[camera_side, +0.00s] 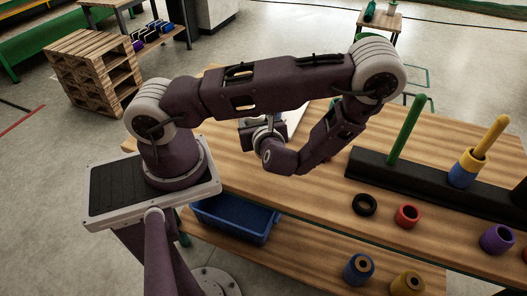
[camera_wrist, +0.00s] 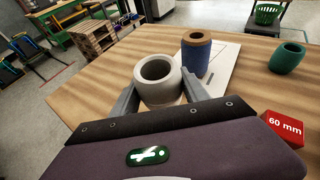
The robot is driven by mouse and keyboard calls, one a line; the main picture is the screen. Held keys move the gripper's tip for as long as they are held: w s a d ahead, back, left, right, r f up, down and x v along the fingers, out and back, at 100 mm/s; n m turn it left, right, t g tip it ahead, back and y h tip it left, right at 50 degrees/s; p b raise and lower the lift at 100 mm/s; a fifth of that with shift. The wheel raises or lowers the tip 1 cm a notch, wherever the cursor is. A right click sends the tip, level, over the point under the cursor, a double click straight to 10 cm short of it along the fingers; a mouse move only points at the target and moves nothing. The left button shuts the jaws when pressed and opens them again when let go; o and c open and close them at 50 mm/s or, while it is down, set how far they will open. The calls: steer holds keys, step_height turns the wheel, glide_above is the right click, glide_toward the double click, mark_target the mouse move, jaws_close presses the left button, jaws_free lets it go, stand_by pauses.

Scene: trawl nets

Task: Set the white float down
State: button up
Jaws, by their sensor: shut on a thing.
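The white float (camera_wrist: 150,90), a thick pale ring with an open bore, is between the two grey fingers of my gripper (camera_wrist: 160,97) in the wrist view. The fingers are shut on its sides and its bore faces up. I cannot tell whether its underside touches the table or is a little above it. In the side view my wrist is low over the table's left part, and my arm hides most of the gripper and the float.
A green float (camera_wrist: 287,58) and a red "60 mm" block (camera_wrist: 284,128) lie right. A black peg rack (camera_side: 420,190) with green and yellow pegs stands on the table's right.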

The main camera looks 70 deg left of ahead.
steer(key=w+d, duration=0.5)
steer(key=shift+m+t, duration=0.3)
steer(key=shift+m, duration=0.1)
steer(key=f, duration=0.9)
steer(key=shift+a+f, duration=0.2)
steer(key=shift+f, duration=0.15)
steer(key=o, duration=1.4)
steer(key=shift+f, duration=0.1)
steer(key=shift+c, duration=0.2)
